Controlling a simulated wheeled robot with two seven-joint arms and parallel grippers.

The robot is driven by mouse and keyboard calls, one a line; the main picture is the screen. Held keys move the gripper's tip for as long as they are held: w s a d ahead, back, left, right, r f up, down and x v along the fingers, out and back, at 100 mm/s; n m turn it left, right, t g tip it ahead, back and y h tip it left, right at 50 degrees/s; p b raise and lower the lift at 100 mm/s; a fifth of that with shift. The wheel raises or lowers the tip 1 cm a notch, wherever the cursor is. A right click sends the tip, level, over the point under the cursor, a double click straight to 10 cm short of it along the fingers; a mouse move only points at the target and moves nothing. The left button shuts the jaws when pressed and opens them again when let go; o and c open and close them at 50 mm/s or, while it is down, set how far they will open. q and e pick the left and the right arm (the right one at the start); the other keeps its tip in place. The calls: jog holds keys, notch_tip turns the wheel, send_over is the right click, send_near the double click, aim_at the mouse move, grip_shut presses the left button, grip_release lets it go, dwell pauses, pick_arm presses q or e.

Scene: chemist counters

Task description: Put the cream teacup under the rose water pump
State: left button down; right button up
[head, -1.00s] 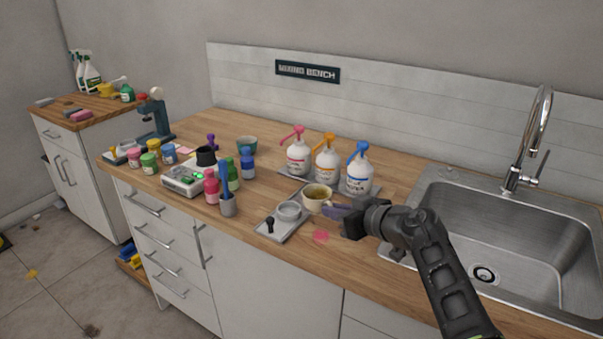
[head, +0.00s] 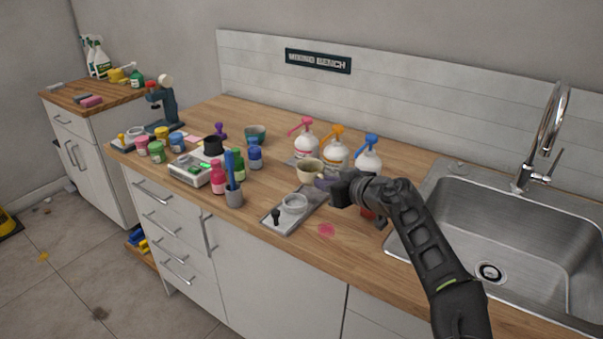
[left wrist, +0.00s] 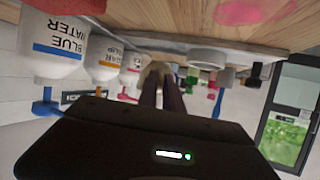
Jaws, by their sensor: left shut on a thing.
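The cream teacup (head: 309,171) is held at its right side by my left gripper (head: 326,182), whose fingers are shut on it. In the head view it is just in front of the pink-topped pump bottle (head: 305,147), overlapping its lower part; I cannot tell whether the cup is directly under the spout or touching the tray. That bottle is the leftmost of three, beside an orange-topped (head: 335,155) and a blue-topped one (head: 369,161). In the left wrist view the cup (left wrist: 151,72) is mostly hidden beyond my fingers (left wrist: 173,95). My right gripper is not in view.
A grey tray (head: 277,222) with a white mortar-like bowl (head: 294,204) lies in front of the cup. Several jars, bottles and a brush holder (head: 234,195) crowd the left. The sink (head: 440,225) is to the right. A pink spot (head: 327,230) marks the counter.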

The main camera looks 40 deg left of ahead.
aim_at(303, 164)
pick_arm(q)
jog(key=w+a, duration=0.1)
jog(key=a, duration=0.2)
jog(key=w+a+p, duration=0.1)
jog(key=a, duration=0.2)
jog(key=w+a, duration=0.1)
jog(key=a, duration=0.1)
jog(key=shift+w+a, duration=0.25)
jog(key=shift+a, duration=0.15)
jog(key=shift+a, duration=0.1)
jog(key=shift+w+a+r+p, duration=0.1)
jog(key=shift+a+p, duration=0.15)
jog(key=shift+p, duration=0.1)
notch_tip(303, 164, down, 3)
jog(key=shift+a+r+p, duration=0.1)
jog(key=shift+r+p, duration=0.05)
jog(key=shift+p, duration=0.2)
jog(key=shift+f, duration=0.4)
jog(key=shift+f, duration=0.15)
jog(key=c, duration=1.5)
grip_release()
